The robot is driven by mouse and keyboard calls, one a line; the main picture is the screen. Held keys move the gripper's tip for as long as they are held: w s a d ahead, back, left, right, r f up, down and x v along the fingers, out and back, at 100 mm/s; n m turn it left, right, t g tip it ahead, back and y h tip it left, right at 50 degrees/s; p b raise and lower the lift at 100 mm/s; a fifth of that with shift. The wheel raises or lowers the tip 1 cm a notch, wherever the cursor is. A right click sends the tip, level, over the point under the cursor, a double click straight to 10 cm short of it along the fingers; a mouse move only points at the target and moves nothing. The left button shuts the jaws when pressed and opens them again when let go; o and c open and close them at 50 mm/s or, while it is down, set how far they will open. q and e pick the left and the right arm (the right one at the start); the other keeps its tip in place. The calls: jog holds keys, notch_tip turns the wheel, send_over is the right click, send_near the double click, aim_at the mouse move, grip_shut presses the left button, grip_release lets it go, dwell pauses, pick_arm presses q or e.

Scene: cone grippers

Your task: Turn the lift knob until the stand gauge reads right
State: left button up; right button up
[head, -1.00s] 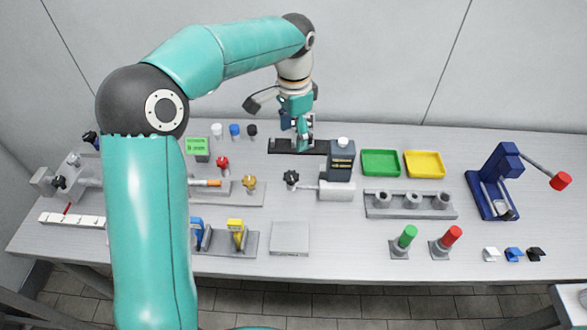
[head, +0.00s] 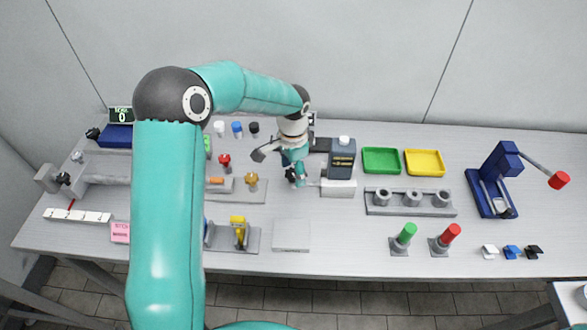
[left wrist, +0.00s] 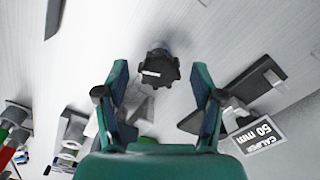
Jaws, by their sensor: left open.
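The lift knob (left wrist: 158,68) is black and lobed with a white mark on its face. In the left wrist view it sits between and just beyond the fingertips of my open left gripper (head: 296,180). I see no clear contact. In the head view the gripper and wrist hide most of the knob. The stand beside it has a dark upright block (head: 342,158) and a pale grey base (head: 338,188). Its gauge reading is too small to tell. My right gripper is not in view.
Right of the stand are a green tray (head: 381,161), a yellow tray (head: 425,163) and a grey holder with round sockets (head: 410,211). A flat grey plate (head: 291,235) lies in front.

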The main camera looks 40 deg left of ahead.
pick_arm(q)
jog(key=c, duration=1.1)
jog(key=shift+c, duration=0.2)
